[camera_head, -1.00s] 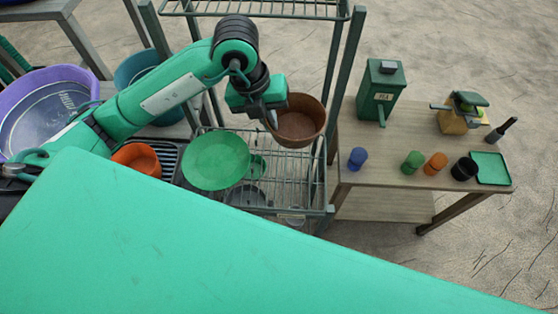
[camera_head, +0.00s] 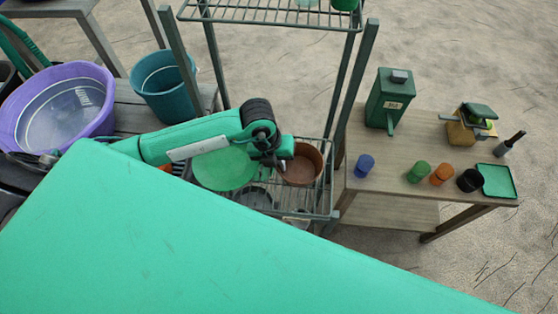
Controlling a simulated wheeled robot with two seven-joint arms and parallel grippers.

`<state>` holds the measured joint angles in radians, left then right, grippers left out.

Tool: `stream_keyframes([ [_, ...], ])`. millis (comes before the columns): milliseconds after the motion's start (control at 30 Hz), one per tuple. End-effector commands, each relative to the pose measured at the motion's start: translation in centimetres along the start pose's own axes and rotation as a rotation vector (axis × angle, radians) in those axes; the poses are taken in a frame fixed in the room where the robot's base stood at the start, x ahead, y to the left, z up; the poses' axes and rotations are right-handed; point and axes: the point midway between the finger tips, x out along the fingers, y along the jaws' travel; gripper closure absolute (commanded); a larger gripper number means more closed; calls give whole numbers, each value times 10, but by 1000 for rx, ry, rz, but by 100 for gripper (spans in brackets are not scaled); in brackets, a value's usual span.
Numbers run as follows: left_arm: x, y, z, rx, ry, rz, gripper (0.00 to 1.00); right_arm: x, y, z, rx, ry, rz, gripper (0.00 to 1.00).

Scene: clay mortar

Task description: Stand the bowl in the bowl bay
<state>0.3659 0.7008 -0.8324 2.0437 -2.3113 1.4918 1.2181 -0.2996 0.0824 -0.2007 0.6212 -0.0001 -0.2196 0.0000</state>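The brown bowl (camera_head: 305,169) is at the right part of the wire rack's lower shelf (camera_head: 322,205), its open side facing up toward the camera. My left gripper (camera_head: 281,163) is at the bowl's left rim and looks shut on it; the fingertips are mostly hidden. I cannot tell whether the bowl touches the rack wires. A green plate (camera_head: 226,172) stands in the rack to the left, partly behind my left arm. My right gripper is not in view.
Rack posts rise beside the bowl, with an upper wire shelf (camera_head: 265,14) above. A purple tub (camera_head: 62,108) and a teal bucket (camera_head: 160,85) are at left. A wooden table (camera_head: 425,150) at right carries a green box (camera_head: 390,100) and several small cups.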

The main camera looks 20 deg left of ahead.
Motion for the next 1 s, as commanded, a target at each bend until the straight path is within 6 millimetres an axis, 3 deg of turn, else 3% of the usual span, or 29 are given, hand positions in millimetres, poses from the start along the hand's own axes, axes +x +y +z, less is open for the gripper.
stream_keyframes([
  [300, 3, 0, 0, 0, -2, -2, 100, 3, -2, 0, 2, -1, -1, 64],
  [433, 2, 0, 0, 0, -2, -2, 75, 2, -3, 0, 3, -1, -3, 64],
  [833, -4, -1, 1, 0, -3, -2, 75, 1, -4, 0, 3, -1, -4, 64],
  [1000, -33, 0, 2, 2, -7, -3, 75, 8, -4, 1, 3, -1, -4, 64],
])
